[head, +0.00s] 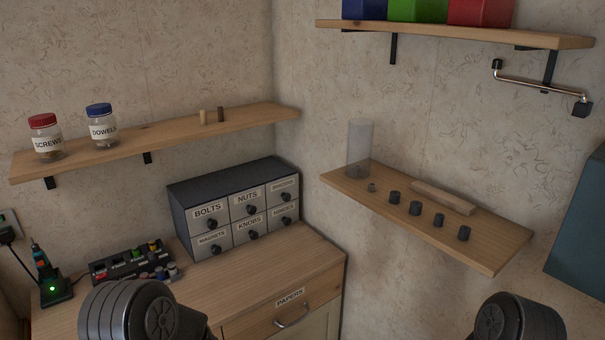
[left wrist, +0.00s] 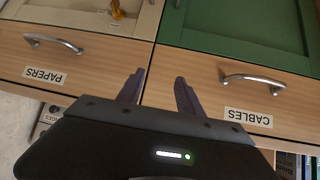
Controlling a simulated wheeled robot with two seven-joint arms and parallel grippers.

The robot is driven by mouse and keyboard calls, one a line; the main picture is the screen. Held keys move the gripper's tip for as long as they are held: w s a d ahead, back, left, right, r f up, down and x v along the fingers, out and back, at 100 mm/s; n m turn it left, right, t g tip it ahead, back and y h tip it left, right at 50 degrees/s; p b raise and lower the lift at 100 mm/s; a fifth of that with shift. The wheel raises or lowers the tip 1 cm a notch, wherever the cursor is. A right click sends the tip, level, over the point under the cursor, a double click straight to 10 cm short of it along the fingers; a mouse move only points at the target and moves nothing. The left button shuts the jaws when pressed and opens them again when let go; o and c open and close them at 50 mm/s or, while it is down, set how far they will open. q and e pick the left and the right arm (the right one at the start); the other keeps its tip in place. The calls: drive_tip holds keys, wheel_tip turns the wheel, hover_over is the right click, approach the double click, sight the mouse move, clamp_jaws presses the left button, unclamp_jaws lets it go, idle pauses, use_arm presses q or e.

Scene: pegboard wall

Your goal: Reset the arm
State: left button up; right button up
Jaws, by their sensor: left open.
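My left gripper (left wrist: 158,92) shows in the left wrist view with its two dark fingers apart and nothing between them. It is in front of a wooden drawer front, between the drawer labelled PAPERS (left wrist: 75,75) and the drawer labelled CABLES (left wrist: 235,90). In the head view only rounded dark links of my arms show at the bottom left and bottom right. Neither gripper's fingers show there. My right gripper is not seen in either view.
A wooden desk (head: 290,262) holds a labelled drawer box (head: 180,197). A left shelf (head: 165,136) carries jars labelled SCREWS (head: 46,140) and DOWELS (head: 102,130). A right shelf (head: 480,250) carries a clear cylinder (head: 359,145) and several dark pegs. Coloured bins stand on the upper shelf (head: 450,37).

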use_arm(q)
drive_tip(key=s+d+f+m+g+h+b, duration=0.25)
drive_tip(key=s+d+f+h, duration=0.2)
drive_tip(key=s+f, duration=0.6)
drive_tip(key=s+d+f+m+g+h, duration=0.1)
drive_tip(key=s+d, duration=0.3)
drive_tip(key=s, duration=0.5)
drive_tip(key=s+d+f+g+h+b, duration=0.1)
drive_tip(key=s+d+f+g+h, duration=0.2)
drive_tip(key=s, duration=0.7)
drive_tip(key=shift+d+f+m+g+b, duration=0.3)
drive_tip(key=shift+d+f+m+g, duration=0.05)
drive_tip(key=shift+f+g, duration=0.4)
drive_tip(key=shift+w, duration=0.1)
